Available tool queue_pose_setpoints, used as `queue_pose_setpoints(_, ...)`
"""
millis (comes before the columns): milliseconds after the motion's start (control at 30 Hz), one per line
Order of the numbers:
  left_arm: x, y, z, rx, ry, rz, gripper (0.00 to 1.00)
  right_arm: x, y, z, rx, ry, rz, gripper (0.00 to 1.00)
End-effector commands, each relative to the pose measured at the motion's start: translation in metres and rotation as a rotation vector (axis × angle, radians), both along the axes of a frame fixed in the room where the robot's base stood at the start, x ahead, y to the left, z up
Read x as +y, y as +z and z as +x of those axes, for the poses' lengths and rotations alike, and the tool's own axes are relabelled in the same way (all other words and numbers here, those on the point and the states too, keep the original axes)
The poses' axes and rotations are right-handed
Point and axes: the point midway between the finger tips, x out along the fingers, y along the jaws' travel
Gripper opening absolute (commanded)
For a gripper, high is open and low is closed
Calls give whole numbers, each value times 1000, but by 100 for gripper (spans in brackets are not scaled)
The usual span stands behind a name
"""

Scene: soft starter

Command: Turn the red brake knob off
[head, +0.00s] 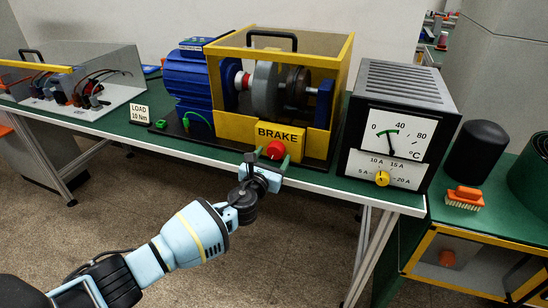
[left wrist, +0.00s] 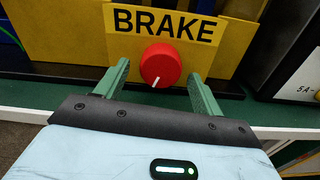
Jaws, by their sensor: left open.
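The red brake knob (head: 275,150) sits on the yellow front plate under the black word BRAKE. In the left wrist view the knob (left wrist: 160,65) is round, with a white pointer line directed down and slightly left. My left gripper (head: 276,160) is at the knob from the front. In the left wrist view its two green fingers (left wrist: 160,85) are apart, one on each side of the knob, with gaps showing between fingers and knob. My right gripper is in neither view.
The brake plate belongs to a yellow-framed machine (head: 322,120) with a blue motor (head: 187,80) on the green bench. A meter box (head: 398,75) with a yellow knob (head: 382,178) stands to the right.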

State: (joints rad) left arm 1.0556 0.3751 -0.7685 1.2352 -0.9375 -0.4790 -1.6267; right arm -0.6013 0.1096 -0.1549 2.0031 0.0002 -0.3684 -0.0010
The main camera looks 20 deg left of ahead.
Motion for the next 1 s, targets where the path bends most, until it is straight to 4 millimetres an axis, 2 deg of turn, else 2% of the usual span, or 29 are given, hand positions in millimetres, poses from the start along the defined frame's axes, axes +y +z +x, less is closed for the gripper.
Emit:
queue_pose_setpoints(200, -1, -1, 13, 1, -1, -1, 68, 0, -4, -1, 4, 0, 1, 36)
queue_pose_setpoints(467, -1, 0, 14, 0, -1, -1, 68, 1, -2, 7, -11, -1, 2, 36)
queue_pose_setpoints(833, -1, 0, 13, 0, 0, -1, 23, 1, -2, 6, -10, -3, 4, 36)
queue_pose_setpoints(1000, -1, 0, 13, 1, 0, -10, 23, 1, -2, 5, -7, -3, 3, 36)
